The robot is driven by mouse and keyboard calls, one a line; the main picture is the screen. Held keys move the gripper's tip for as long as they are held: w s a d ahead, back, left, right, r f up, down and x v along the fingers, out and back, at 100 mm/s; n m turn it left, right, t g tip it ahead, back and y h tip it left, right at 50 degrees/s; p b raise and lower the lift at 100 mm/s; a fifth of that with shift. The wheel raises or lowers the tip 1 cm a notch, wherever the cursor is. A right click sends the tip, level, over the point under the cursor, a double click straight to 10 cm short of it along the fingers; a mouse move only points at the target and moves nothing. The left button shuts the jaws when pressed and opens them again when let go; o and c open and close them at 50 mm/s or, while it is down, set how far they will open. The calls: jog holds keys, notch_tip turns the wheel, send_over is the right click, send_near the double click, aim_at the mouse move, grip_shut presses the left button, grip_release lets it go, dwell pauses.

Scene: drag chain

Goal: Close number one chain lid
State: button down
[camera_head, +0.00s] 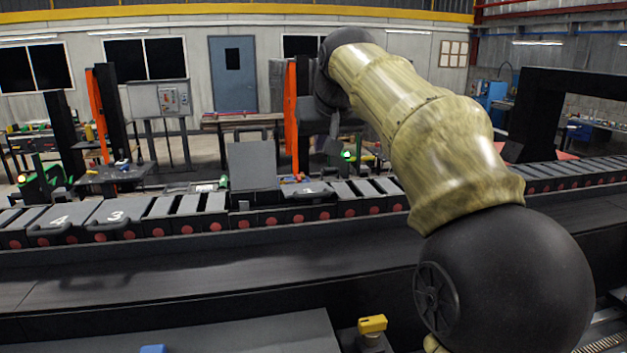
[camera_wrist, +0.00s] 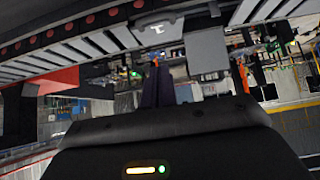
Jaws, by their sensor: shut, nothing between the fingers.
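The number one lid (camera_head: 308,189) lies flat, or nearly flat, on the drag chain (camera_head: 170,228). Its white 1 and dark front handle show. In the wrist view, which is upside down, the number one lid (camera_wrist: 158,30) is at the top centre with its handle. Beside it a plain grey lid (camera_head: 252,166) stands upright; it also shows in the wrist view (camera_wrist: 207,52). My gripper (camera_wrist: 160,72) is shut and empty, apart from the number one lid. In the head view my gripper is dark and partly hidden by my arm, above and right of that lid.
The number three lid (camera_head: 112,213) and number four lid (camera_head: 58,221) lie flat to the left. Orange posts (camera_head: 292,120) stand behind the chain. A dark frame (camera_head: 535,105) stands at the right. The dark strip before the chain is clear.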

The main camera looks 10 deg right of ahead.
jog(key=s+f+p+x, duration=0.2)
jog(key=x, duration=1)
jog(key=shift+f+p, duration=0.25)
jog(key=shift+p, duration=0.15)
jog(key=shift+d, duration=0.1)
